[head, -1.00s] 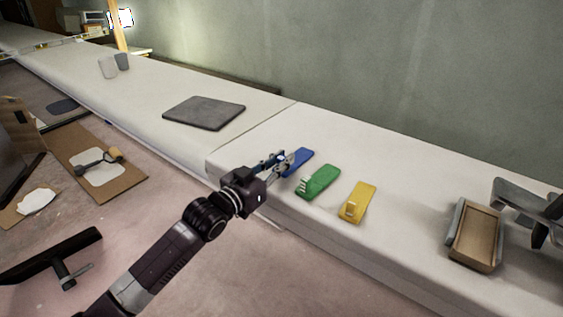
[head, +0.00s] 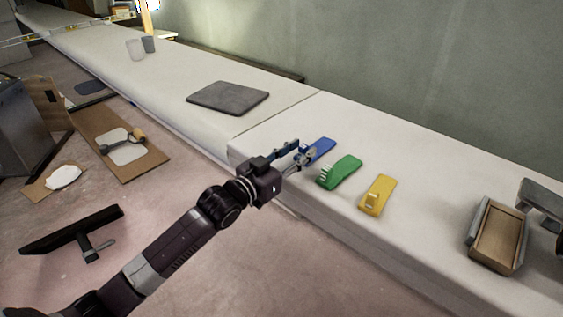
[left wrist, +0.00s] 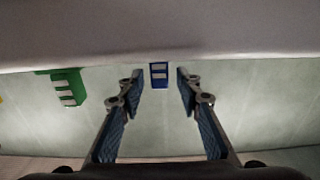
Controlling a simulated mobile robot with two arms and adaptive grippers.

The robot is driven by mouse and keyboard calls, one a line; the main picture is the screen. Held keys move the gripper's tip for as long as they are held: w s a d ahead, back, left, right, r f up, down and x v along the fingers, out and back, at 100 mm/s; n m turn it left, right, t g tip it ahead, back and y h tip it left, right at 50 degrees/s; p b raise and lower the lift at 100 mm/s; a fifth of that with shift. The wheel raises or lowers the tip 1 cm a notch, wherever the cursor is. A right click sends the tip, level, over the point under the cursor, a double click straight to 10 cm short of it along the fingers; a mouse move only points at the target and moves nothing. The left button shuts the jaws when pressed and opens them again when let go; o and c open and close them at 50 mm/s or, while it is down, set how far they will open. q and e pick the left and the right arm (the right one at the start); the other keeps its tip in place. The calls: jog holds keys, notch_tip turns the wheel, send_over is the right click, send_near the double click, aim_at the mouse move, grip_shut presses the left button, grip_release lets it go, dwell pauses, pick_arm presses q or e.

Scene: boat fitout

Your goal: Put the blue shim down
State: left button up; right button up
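The blue shim (head: 322,148) lies on the white bench top, leftmost of a row with the green shim (head: 340,172) and the yellow shim (head: 378,195). My left gripper (head: 305,150) is open at the near end of the blue shim. In the left wrist view the blue shim (left wrist: 159,75) shows end-on between the spread fingertips (left wrist: 159,78), with a clear gap on each side and nothing held. The green shim (left wrist: 67,88) is off to the left there.
A dark grey mat (head: 228,97) lies on the bench to the left, with two cups (head: 135,49) farther back. A wooden tray (head: 498,236) stands at the right, beside a grey object at the picture edge. Bench space between the yellow shim and tray is clear.

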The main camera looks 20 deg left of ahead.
pick_arm(q)
jog(key=p+v, duration=0.1)
jog(key=v, duration=0.8)
jog(key=s+d+f+n+g+y, duration=0.15)
jog(key=s+f, duration=0.25)
jog(key=f, duration=0.4)
jog(key=s+f+g+y, duration=0.1)
jog(key=s+f+g, duration=0.2)
jog(key=s+f, duration=0.3)
jog(key=s+f+g+y, duration=0.2)
jog(key=s+f+g, duration=0.1)
jog(key=f, duration=0.6)
jog(key=s+d+f+g, duration=0.1)
jog(key=s+f+g, duration=0.2)
jog(key=s, duration=0.5)
jog(key=s+d+f+g+y, duration=0.1)
jog(key=s+f+g, duration=0.2)
jog(key=s+f, duration=0.3)
jog(key=s, duration=0.2)
jog(key=shift+s, duration=0.3)
pick_arm(e)
jog(key=x, duration=0.5)
jog(key=shift+s+f, duration=0.25)
jog(key=shift+s, duration=0.05)
pick_arm(q)
jog(key=shift+f+n+y, duration=0.15)
jog(key=shift+n+y, duration=0.1)
pick_arm(e)
jog(key=shift+a+f, duration=0.1)
